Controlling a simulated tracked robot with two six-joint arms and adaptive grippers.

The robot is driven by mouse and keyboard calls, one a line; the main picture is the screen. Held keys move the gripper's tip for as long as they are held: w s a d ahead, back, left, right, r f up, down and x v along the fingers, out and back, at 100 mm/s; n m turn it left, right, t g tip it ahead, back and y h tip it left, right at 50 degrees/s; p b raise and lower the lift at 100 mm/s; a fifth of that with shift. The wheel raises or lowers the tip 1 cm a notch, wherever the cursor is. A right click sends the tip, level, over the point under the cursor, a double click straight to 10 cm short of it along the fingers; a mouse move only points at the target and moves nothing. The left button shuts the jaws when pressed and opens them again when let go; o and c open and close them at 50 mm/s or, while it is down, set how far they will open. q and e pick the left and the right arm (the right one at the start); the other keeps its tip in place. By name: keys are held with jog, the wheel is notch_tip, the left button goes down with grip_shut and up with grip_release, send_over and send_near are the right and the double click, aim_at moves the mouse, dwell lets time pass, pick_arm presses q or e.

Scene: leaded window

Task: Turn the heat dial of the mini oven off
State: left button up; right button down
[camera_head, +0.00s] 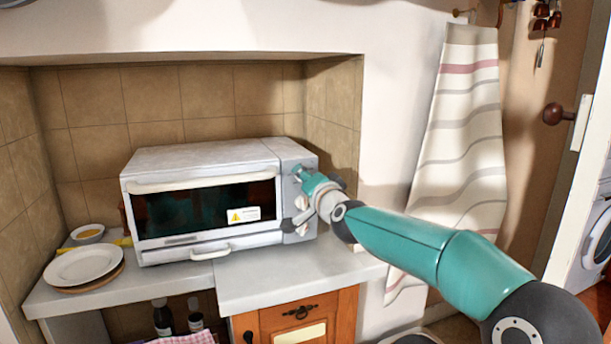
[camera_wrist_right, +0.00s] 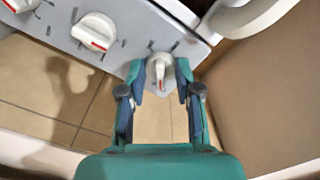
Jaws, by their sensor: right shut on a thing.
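The white mini oven (camera_head: 205,158) stands on the counter in the tiled alcove, its door closed. Its control panel on the right side carries white dials with red marks. My right gripper (camera_head: 304,180) is at the upper part of that panel. In the right wrist view, my right gripper (camera_wrist_right: 158,72) is shut on the end dial (camera_wrist_right: 161,70), one finger on each side, and the dial's red mark points down in the picture. A second dial (camera_wrist_right: 94,31) and a third (camera_wrist_right: 20,4) are beside it, untouched. I cannot read which is the heat dial. My left gripper is not in view.
White plates (camera_head: 83,265) and a small bowl (camera_head: 88,233) sit on the counter left of the oven. A striped towel (camera_head: 458,130) hangs on the wall to the right. Bare counter (camera_head: 290,275) lies in front of the oven.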

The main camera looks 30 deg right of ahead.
jog(key=n+p, duration=0.1)
jog(key=n, duration=0.2)
jog(key=n+p, duration=0.1)
jog(key=n, duration=0.3)
jog(key=f+n+p, duration=0.1)
jog(key=n+p, duration=0.1)
jog(key=n, duration=0.1)
jog(key=shift+n, duration=0.3)
dwell(0.4)
jog(key=c, duration=0.8)
grip_release()
jog(key=shift+r, duration=0.25)
jog(key=shift+s, duration=0.15)
